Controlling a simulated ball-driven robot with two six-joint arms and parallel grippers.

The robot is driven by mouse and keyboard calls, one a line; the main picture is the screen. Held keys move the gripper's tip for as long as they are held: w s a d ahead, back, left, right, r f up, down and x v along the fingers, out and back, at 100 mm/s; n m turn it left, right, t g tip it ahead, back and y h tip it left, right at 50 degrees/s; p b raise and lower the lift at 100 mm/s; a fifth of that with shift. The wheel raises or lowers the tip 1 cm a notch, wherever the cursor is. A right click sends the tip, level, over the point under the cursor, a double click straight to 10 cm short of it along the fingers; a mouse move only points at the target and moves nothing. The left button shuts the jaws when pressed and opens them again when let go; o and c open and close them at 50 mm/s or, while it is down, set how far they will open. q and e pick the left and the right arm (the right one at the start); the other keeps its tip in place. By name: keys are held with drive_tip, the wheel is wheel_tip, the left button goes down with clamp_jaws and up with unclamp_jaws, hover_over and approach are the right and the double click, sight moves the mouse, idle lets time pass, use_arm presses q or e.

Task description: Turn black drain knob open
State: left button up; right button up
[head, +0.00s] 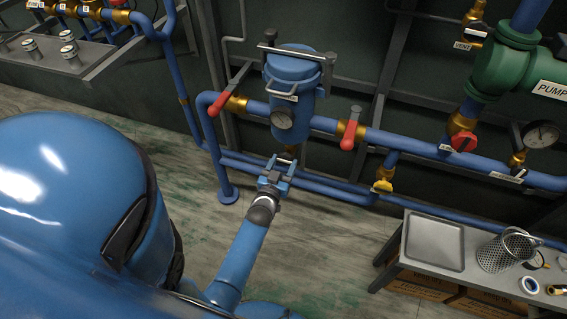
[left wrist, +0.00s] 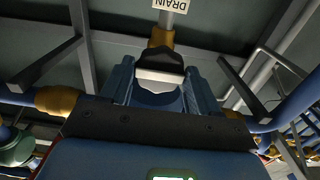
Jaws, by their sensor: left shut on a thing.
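The black drain knob (left wrist: 160,58) is in the middle of the left wrist view, with a pale band across its face. It sits below a brass fitting (left wrist: 160,37) and a white label reading DRAIN (left wrist: 171,5). My left gripper (left wrist: 160,85) has its blue fingers on both sides of the knob and is shut on it. In the head view my left gripper (head: 280,168) is just under the blue filter housing (head: 291,72), and its fingers mostly hide the knob. My right gripper is not in view.
Two red-handled valves, left (head: 217,103) and right (head: 348,134), flank the housing on the blue pipe. Low blue pipes run behind my gripper. A bench with a tray (head: 434,266) and wire basket (head: 508,250) stands right.

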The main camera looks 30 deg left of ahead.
use_arm(q)
drive_tip(key=shift+r+n+p, duration=0.2)
drive_tip(key=shift+n+p, duration=0.5)
drive_tip(key=shift+n, duration=0.1)
drive_tip(key=shift+n+p, duration=0.35)
drive_tip(key=shift+n, duration=0.55)
drive_tip(key=shift+f+n, duration=0.15)
drive_tip(key=shift+n, duration=0.35)
drive_tip(key=n+p, duration=0.1)
drive_tip(key=n, duration=0.1)
drive_tip(key=shift+n, duration=0.3)
drive_tip(key=shift+n+p, duration=0.35)
drive_tip(key=shift+n, duration=0.65)
